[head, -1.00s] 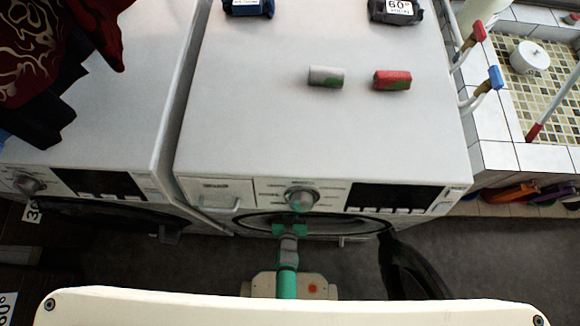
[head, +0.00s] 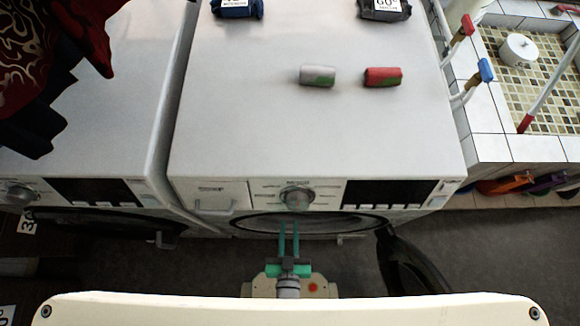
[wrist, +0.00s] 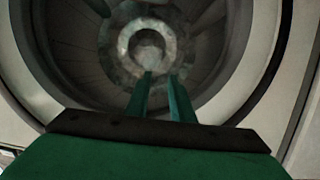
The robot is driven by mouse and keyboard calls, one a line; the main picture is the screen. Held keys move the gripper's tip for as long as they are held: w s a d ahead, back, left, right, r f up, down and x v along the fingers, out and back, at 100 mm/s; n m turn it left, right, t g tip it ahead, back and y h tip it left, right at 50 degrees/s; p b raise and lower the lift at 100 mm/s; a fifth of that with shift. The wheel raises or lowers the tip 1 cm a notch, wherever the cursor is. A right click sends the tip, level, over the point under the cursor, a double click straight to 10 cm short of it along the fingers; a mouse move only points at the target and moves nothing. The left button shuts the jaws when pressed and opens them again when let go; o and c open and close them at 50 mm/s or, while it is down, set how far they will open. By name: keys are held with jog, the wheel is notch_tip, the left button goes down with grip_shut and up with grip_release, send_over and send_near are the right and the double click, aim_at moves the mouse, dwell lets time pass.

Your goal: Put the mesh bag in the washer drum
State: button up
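I cannot make out the mesh bag for certain in either view. The washer (head: 315,135) stands in front of me with its round front opening facing me and its dark door swung out to the right (head: 408,265). The wrist view looks straight into the drum (wrist: 75,50), with a mottled grey-green round area (wrist: 125,55) at its back. My gripper (head: 289,228) is low at the washer's opening, its two green fingers parallel and apart with nothing visible between them. In the wrist view the fingers (wrist: 162,80) point into the drum.
A grey can-like item (head: 317,76) and a red one (head: 383,77) lie on the washer top. Dark blue (head: 237,8) and dark grey (head: 385,9) labelled bundles sit at its back. A second washer (head: 95,110) with dark red cloth is left; a tiled sink (head: 515,148) is right.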

jog(key=s+r, duration=0.1)
jog(key=r, duration=0.8)
jog(key=s+r, duration=0.2)
jog(key=r, duration=0.8)
jog(key=shift+s+d+r+t, duration=0.2)
jog(key=shift+s+t, duration=0.1)
jog(key=shift+t, duration=0.1)
jog(key=shift+w, duration=0.1)
